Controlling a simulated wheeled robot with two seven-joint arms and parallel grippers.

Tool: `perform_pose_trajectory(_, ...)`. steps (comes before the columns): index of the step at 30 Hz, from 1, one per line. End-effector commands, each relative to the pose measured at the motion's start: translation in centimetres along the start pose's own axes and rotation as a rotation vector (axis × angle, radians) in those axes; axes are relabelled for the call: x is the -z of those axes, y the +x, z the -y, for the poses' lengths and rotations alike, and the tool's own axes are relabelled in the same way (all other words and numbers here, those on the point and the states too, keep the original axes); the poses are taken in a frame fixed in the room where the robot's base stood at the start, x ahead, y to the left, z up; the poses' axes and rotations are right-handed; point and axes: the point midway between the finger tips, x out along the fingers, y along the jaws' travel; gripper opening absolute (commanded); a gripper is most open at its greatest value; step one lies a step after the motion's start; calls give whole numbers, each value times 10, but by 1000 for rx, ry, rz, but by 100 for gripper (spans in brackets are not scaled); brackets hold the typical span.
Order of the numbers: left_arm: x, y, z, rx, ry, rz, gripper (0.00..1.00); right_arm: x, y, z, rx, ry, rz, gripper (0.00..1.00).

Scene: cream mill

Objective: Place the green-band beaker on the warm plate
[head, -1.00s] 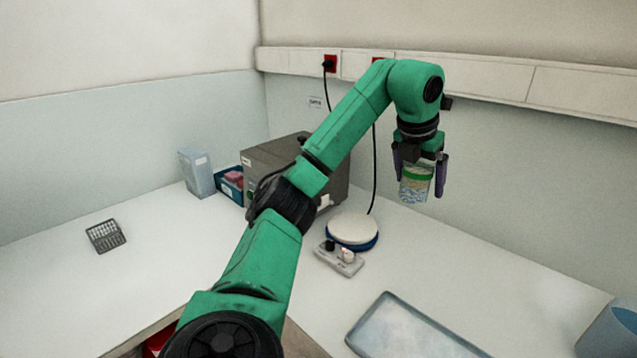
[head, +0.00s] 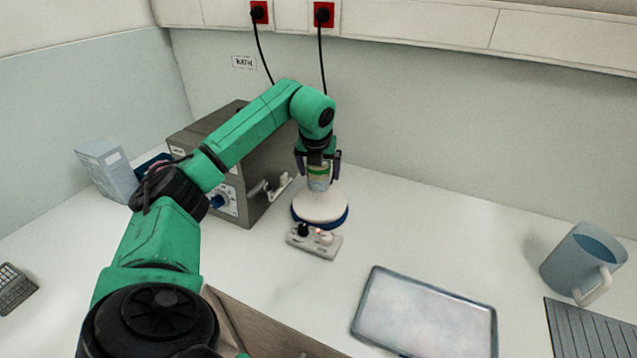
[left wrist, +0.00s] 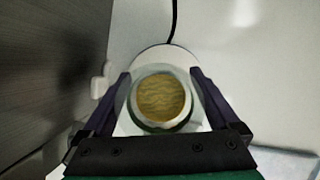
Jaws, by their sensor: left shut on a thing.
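The green-band beaker (head: 318,184) is upright between the fingers of my left gripper (head: 318,168), which is shut on it. The warm plate (head: 320,208) has a round white top and a blue base. The beaker stands over the rear of its top in the head view; I cannot tell whether it touches. In the left wrist view I look down into the beaker (left wrist: 160,100), which holds a yellowish-brown content, between the gripper fingers (left wrist: 160,92). The white plate top (left wrist: 155,58) shows behind it. My right gripper is not in view.
A control box (head: 314,241) with a knob and red light sits before the plate. A grey machine (head: 222,195) stands close left. A metal tray (head: 425,318), a blue mug (head: 583,262) and a ribbed dark mat (head: 590,330) lie to the right. Bench between plate and mug is clear.

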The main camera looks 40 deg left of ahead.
Motion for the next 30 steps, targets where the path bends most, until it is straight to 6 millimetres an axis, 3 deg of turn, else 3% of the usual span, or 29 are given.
perform_pose_trajectory(7,16,37,1,0,1,-1,32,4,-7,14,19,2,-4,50)
perform_pose_trajectory(17,18,44,1,2,0,2,32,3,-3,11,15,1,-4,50)
perform_pose_trajectory(18,18,43,1,1,0,1,100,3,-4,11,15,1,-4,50)
perform_pose_trajectory(25,17,42,1,1,1,1,100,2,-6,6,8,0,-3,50)
perform_pose_trajectory(30,16,24,1,2,0,7,100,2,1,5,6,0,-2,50)
